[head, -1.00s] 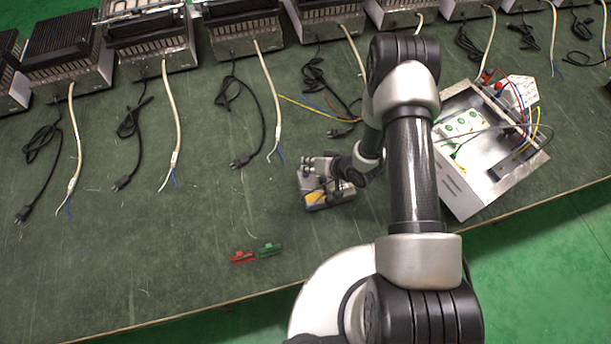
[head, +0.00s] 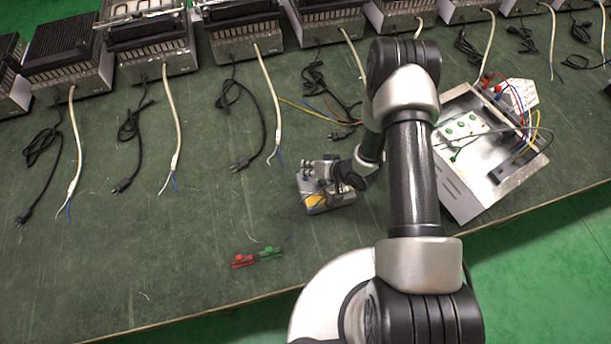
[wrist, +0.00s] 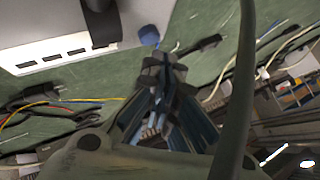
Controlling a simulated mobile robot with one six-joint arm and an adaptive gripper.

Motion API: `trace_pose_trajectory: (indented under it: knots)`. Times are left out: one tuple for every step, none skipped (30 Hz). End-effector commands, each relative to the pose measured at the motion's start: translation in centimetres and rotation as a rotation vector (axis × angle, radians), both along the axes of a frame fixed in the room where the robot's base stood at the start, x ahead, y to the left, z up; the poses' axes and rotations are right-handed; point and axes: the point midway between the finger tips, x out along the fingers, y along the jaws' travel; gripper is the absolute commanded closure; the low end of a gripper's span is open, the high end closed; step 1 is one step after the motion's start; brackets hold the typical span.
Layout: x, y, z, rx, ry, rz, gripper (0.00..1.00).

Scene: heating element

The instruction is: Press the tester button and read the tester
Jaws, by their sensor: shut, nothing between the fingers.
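A small grey box with a yellow patch (head: 325,203), which looks like the tester, sits on the green bench. My gripper (head: 316,168) is at its far side in the head view and partly covers it. I cannot tell whether the two touch. In the wrist view my gripper (wrist: 162,68) has its fingers together with nothing between them. I cannot make out the tester's button or reading.
A red clip (head: 242,260) and a green clip (head: 270,253) lie near the bench's front edge. An open metal enclosure (head: 465,195) with wires stands at the right. Heater units (head: 155,45) line the back, their cords trailing forward. The front left bench is clear.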

Motion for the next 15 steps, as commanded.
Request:
trace_pose_trajectory:
  knots:
    - [0.00,0.00,0.00,0.000,0.000,0.000,1.00]
    - [0.00,0.00,0.00,0.000,0.000,0.000,1.00]
    - [0.00,0.00,0.00,0.000,0.000,0.000,1.00]
    - [0.00,0.00,0.00,0.000,0.000,0.000,1.00]
    - [0.00,0.00,0.00,0.000,0.000,0.000,1.00]
    - [0.00,0.00,0.00,0.000,0.000,0.000,1.00]
    - [0.00,0.00,0.00,0.000,0.000,0.000,1.00]
    - [0.00,0.00,0.00,0.000,0.000,0.000,1.00]
    - [0.00,0.01,-0.01,0.000,0.000,0.000,1.00]
    - [0.00,-0.01,-0.03,0.000,0.000,0.000,1.00]
    - [0.00,0.00,-0.08,0.000,0.000,0.000,1.00]
    - [0.00,0.00,-0.17,0.000,0.000,0.000,1.00]
    - [0.00,0.00,-0.27,0.000,0.000,0.000,1.00]
    - [0.00,0.00,-0.40,0.000,0.000,0.000,1.00]
    - [0.00,0.00,-0.57,0.000,0.000,0.000,1.00]
